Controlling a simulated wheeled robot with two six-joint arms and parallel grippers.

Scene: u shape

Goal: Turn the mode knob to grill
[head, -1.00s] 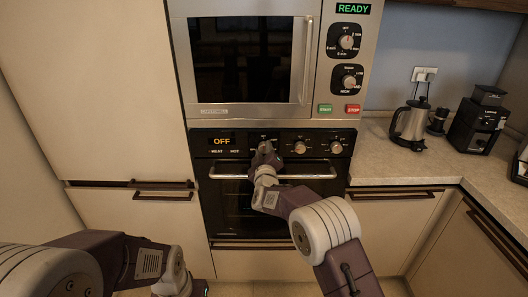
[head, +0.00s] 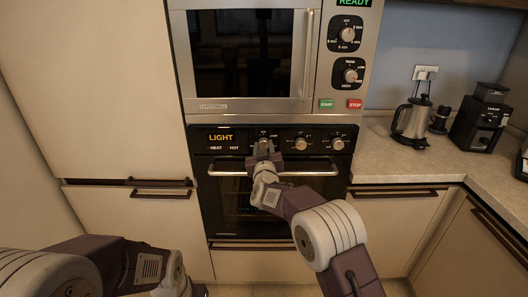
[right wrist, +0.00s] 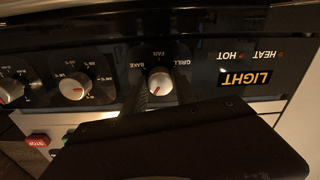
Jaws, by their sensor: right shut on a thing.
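The mode knob (right wrist: 160,81) is the leftmost oven knob in the head view. The right wrist view shows it upside down, silver with a red pointer mark, with GRILL, FAN and BAKE printed around it. My right gripper (head: 264,152) is shut on the knob, with one finger on each side of it in the right wrist view (right wrist: 161,90). The oven display (head: 221,138) reads LIGHT in orange. In the head view the gripper hides most of the knob. My left arm is at the lower left; its fingertips are out of frame.
Two more oven knobs (head: 301,144) (head: 338,144) sit to the right on the black panel. The oven handle (head: 325,169) runs just below, behind my right wrist. A microwave (head: 252,60) is above. A kettle (head: 411,120) stands on the right counter.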

